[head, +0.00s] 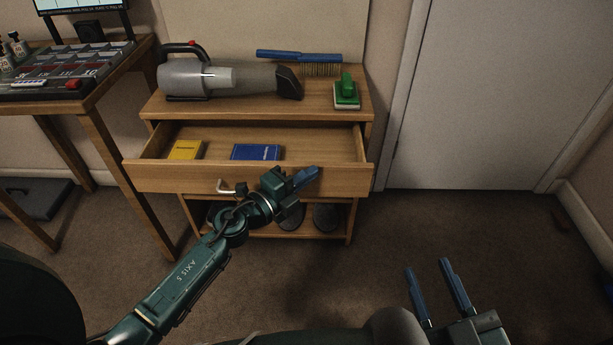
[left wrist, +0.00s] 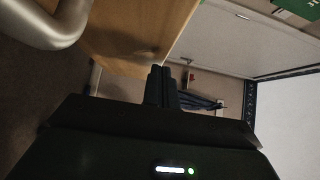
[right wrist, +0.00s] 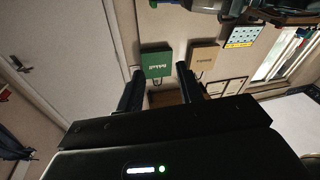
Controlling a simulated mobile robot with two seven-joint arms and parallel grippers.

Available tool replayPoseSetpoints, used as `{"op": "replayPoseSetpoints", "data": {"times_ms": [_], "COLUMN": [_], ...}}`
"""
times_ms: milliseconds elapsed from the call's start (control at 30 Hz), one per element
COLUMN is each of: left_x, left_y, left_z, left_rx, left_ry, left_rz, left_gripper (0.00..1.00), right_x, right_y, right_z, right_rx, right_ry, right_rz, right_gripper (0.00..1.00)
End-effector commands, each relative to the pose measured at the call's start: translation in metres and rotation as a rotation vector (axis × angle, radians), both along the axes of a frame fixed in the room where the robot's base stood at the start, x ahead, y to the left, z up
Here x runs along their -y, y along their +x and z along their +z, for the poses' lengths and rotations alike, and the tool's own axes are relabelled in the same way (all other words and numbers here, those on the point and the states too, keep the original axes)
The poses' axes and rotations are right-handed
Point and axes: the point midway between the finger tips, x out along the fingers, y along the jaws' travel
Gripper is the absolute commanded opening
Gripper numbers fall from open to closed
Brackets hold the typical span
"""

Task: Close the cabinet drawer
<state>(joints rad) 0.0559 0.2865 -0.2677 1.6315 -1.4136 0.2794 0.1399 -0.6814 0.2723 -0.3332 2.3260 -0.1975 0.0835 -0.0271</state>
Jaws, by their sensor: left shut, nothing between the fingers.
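The wooden cabinet drawer (head: 345,179) is pulled open in the head view, with a pale metal handle (head: 231,188) on its front. A yellow item (head: 186,150) and a blue item (head: 256,152) lie inside it. My left gripper (head: 307,177) is shut and empty at the drawer front, right of the handle; I cannot tell whether it touches the wood. In the left wrist view its fingers (left wrist: 163,86) are together, with the handle (left wrist: 48,22) large at upper left. My right gripper (head: 432,288) is open and empty, low at the right, away from the cabinet.
On the cabinet top (head: 321,105) lie a grey handheld vacuum (head: 228,78), a blue brush (head: 300,56) and a green-handled scrubber (head: 346,92). Dark shoes (head: 327,217) sit on the lower shelf. A desk (head: 96,93) stands left.

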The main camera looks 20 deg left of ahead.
Motion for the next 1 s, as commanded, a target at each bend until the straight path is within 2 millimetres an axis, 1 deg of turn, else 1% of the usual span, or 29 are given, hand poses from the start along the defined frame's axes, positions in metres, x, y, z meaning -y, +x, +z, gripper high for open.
{"op": "replayPoseSetpoints", "data": {"times_ms": [67, 267, 400, 500, 600, 700, 1000], "left_x": [-0.003, -0.015, -0.023, -0.027, -0.030, -0.032, -0.032], "left_y": [0.013, 0.063, 0.096, 0.115, 0.127, 0.132, 0.132], "left_z": [0.000, -0.002, -0.003, -0.003, -0.002, 0.000, 0.001], "left_rx": [0.003, 0.005, 0.004, 0.003, 0.003, 0.001, 0.001], "left_ry": [0.001, 0.003, 0.001, 0.002, 0.001, 0.000, 0.000], "left_rz": [0.002, 0.003, 0.002, 0.002, 0.001, 0.002, 0.001], "left_gripper": [0.00, 0.00, 0.00, 0.00, 0.00, 0.00, 0.00], "right_x": [0.000, -0.001, -0.003, -0.004, -0.005, -0.007, -0.009], "right_y": [0.000, 0.000, 0.001, 0.003, 0.004, 0.004, 0.004], "right_z": [-0.002, -0.010, -0.010, -0.007, -0.003, -0.001, 0.005], "right_rx": [0.001, 0.012, 0.019, 0.028, 0.030, 0.029, 0.038], "right_ry": [0.000, 0.014, 0.049, 0.076, 0.094, 0.108, 0.114], "right_rz": [0.001, 0.009, 0.019, 0.026, 0.031, 0.037, 0.042], "right_gripper": [0.36, 0.36, 0.36, 0.36, 0.36, 0.36, 0.36]}}
